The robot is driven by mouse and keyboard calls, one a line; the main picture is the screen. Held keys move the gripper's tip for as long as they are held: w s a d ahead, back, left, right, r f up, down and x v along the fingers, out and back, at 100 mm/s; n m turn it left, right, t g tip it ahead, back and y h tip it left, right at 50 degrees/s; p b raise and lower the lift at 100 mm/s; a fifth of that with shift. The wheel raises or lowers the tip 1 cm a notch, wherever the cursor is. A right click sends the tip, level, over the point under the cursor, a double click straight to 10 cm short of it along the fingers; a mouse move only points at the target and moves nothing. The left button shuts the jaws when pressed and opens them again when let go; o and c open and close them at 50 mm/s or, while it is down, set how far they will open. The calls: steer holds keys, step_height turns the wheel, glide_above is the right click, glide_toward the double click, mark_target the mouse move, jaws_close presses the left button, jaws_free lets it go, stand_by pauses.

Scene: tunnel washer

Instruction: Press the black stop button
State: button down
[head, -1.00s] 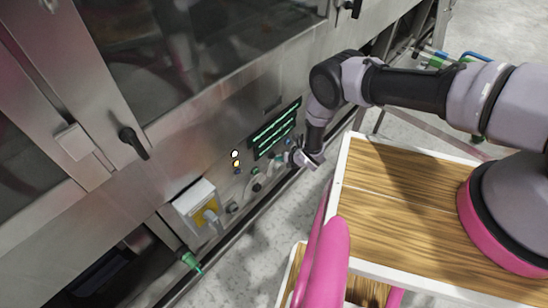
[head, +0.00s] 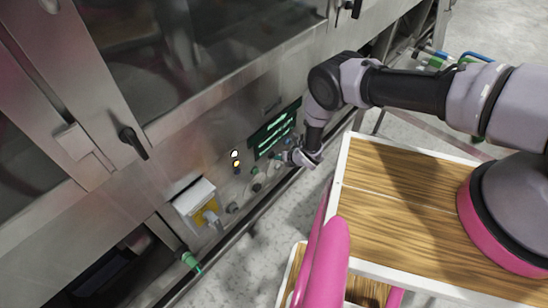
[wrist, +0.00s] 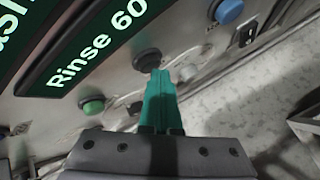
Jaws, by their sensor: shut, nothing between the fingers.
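The black button (wrist: 147,60) is round and sits on the steel control panel, just below the "Rinse 60" display in the wrist view. My gripper (wrist: 160,74) has teal fingers, shut together and empty. Its tips overlap the lower right edge of the black button in that view. I cannot tell whether they touch it or whether it is pushed in.
A green button (wrist: 93,105) is left of the fingers, and a blue button (wrist: 229,11) is upper right. The display (head: 273,135) is above the buttons.

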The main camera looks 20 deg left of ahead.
steer(key=shift+s+d, duration=0.3)
steer(key=shift+d, duration=0.5)
steer(key=shift+s+d, duration=0.35)
steer(key=shift+d, duration=0.4)
steer(key=shift+s+d, duration=0.3)
steer(key=shift+d, duration=0.5)
steer(key=shift+s+d, duration=0.35)
steer(key=shift+d, duration=0.4)
